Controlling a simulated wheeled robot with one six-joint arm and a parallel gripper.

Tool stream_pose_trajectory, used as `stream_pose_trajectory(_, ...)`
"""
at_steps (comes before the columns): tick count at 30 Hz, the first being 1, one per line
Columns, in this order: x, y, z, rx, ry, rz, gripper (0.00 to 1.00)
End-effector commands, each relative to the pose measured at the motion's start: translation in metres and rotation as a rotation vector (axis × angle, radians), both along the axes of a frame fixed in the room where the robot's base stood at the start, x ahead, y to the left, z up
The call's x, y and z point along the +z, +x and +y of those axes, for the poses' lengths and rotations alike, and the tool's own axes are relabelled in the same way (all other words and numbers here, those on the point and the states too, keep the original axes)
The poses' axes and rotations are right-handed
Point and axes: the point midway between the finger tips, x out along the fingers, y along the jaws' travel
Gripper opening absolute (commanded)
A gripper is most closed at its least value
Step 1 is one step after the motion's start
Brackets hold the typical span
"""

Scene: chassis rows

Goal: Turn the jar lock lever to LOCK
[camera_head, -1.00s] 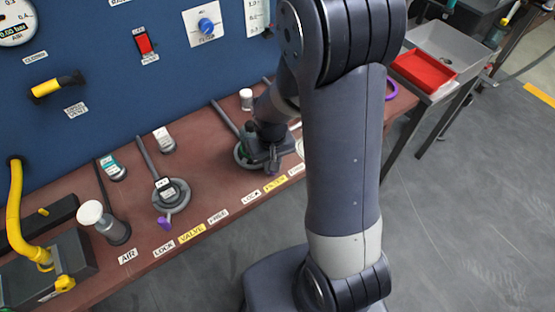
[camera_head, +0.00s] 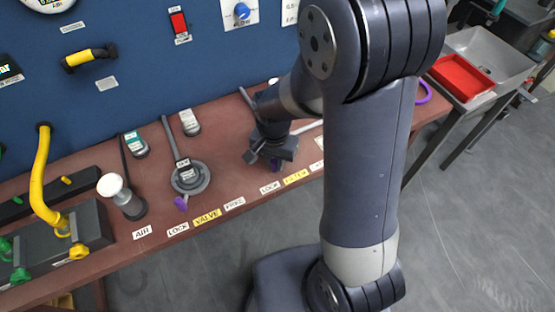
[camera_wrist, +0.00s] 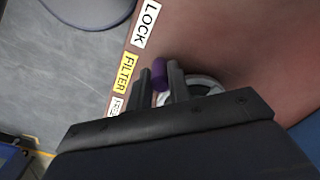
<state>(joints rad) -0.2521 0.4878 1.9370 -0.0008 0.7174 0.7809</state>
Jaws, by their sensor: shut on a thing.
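A lever with a purple tip (camera_wrist: 160,74) sits at the bench station labelled LOCK, FILTER (camera_wrist: 126,71) and a partly hidden FREE. No JAR label is readable. My gripper (camera_wrist: 160,82) is shut on the purple tip, with one dark finger on each side of it. A pale round base (camera_wrist: 205,86) shows partly behind the right finger. In the head view my gripper (camera_head: 273,158) is low over the bench, and the purple tip (camera_head: 275,166) shows just under it. My gripper hides most of this lever and its base. The tip lies near the LOCK label (camera_head: 270,187).
To the left stands a similar grey round fitting (camera_head: 190,178) with a purple-tipped lever (camera_head: 181,203), labelled LOCK, VALVE and FREE. A white-topped knob (camera_head: 110,185) and a yellow hose (camera_head: 40,180) are farther left. The blue panel (camera_head: 140,100) rises behind the bench.

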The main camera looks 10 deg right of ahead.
Motion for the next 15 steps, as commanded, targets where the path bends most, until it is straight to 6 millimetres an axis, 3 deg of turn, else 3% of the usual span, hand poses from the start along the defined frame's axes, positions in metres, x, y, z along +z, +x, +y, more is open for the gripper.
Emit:
stream_pose_trajectory(13, 0.0008, 0.0014, 0.0017, -0.012, 0.003, -0.003, 0.0)
stream_pose_trajectory(14, 0.0008, 0.0014, 0.0017, -0.012, 0.003, -0.003, 0.21)
stream_pose_trajectory(15, 0.0008, 0.0014, 0.0017, -0.012, 0.002, -0.004, 0.24)
